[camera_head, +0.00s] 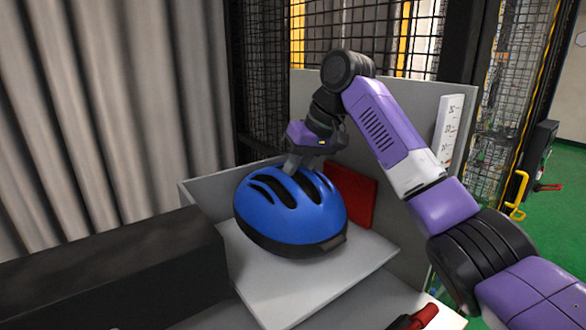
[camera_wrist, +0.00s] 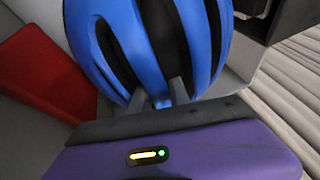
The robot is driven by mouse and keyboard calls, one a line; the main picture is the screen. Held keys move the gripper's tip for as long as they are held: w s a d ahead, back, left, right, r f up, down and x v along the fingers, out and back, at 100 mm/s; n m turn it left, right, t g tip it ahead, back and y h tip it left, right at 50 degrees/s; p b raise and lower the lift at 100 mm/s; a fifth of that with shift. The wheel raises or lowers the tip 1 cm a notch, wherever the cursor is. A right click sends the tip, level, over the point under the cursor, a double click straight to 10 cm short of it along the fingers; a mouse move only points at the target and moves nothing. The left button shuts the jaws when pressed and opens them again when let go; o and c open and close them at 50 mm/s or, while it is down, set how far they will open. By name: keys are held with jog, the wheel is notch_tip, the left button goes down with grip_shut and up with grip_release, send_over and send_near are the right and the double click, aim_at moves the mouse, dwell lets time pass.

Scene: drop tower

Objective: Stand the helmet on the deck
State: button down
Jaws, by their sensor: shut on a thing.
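A blue helmet (camera_head: 290,212) with black vents and a black lower rim is upright, dome up, over the light grey deck (camera_head: 282,290) in the head view. Whether its rim touches the deck all round I cannot tell. My gripper (camera_head: 292,165) comes down from above and behind onto the top of the helmet. Its fingers are shut on the shell at the vents. In the wrist view the helmet (camera_wrist: 150,45) fills the upper middle, with my fingertips (camera_wrist: 160,95) at a blue rib between two dark vents.
A red block or panel (camera_head: 352,196) stands just behind the helmet at right. A grey back panel (camera_head: 395,115) rises behind it. A black box (camera_head: 110,270) lies left. A red-handled object (camera_head: 418,318) is at the front right. Mesh fencing (camera_head: 285,70) stands behind.

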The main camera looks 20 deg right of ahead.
aim_at(307, 169)
jog(key=shift+f+b, duration=0.3)
jog(key=shift+f, duration=1.75)
jog(key=c, duration=1.1)
grip_release()
jog(key=shift+f, duration=0.1)
jog(key=shift+c, duration=0.2)
jog(key=shift+s, duration=0.1)
jog(key=b+v, duration=0.2)
jog(key=v, duration=0.5)
jog(key=shift+s+d+r, duration=0.1)
jog(key=shift+r, duration=0.3)
jog(key=shift+r, duration=0.1)
